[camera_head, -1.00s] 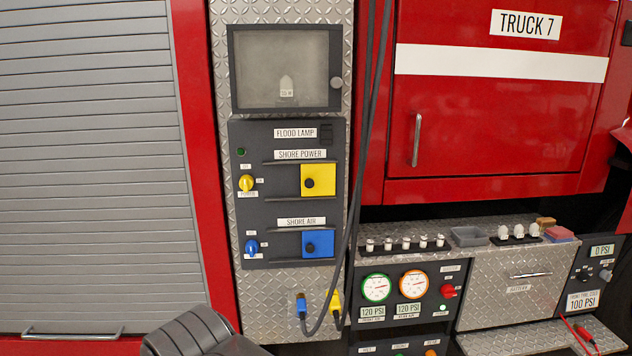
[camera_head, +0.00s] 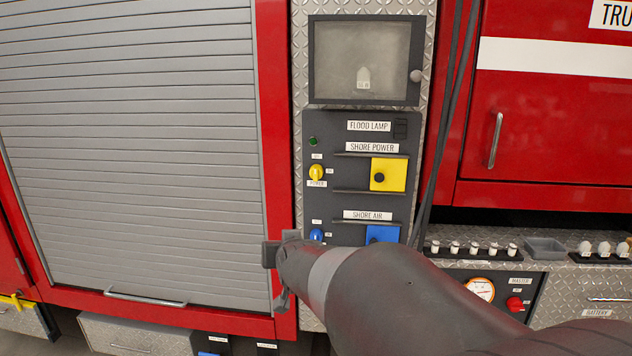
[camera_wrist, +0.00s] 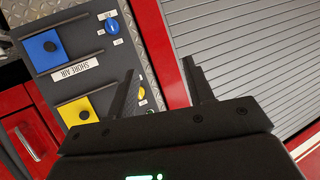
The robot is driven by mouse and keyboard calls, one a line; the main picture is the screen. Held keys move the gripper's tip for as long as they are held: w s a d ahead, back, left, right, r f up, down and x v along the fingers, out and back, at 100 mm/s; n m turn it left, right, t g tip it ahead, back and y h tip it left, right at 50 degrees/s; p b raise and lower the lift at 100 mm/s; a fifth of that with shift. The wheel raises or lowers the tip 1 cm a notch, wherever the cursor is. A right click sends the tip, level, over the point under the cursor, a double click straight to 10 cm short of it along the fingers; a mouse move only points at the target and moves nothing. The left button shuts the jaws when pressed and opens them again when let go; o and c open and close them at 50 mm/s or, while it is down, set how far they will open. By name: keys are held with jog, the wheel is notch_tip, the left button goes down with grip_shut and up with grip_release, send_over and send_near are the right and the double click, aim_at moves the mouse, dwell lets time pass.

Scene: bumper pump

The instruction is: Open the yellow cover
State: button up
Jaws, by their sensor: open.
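The yellow cover (camera_head: 388,174) is a square plate with a black knob, under the SHORE POWER label on the dark panel. It looks closed. It also shows at the lower left of the wrist view (camera_wrist: 74,113), where the panel appears upside down. My gripper (camera_head: 280,262) is below and left of the cover in the head view, in front of the red frame, with my arm reaching in from the lower right. In the wrist view my two fingers (camera_wrist: 162,88) stand apart with nothing between them. The gripper is clear of the cover.
A blue cover (camera_head: 382,234) sits below the yellow one, partly hidden by my arm. A yellow switch (camera_head: 316,173) and a blue switch (camera_head: 316,236) are to the left. A grey roller shutter (camera_head: 130,150) fills the left. Dark cables (camera_head: 447,120) hang right of the panel.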

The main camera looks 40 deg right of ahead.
jog(key=w+d+m+t+h, duration=0.1)
jog(key=d+m+t+h, duration=0.35)
jog(key=d, duration=1.15)
jog(key=n+h, duration=0.2)
jog(key=h, duration=0.4)
send_near(379, 178)
jog(key=shift+m+g, duration=0.25)
jog(key=shift+g, duration=0.1)
jog(key=x, duration=0.8)
jog(key=shift+w+r, duration=0.1)
jog(key=shift+r, duration=0.1)
jog(key=shift+c, duration=0.3)
grip_shut()
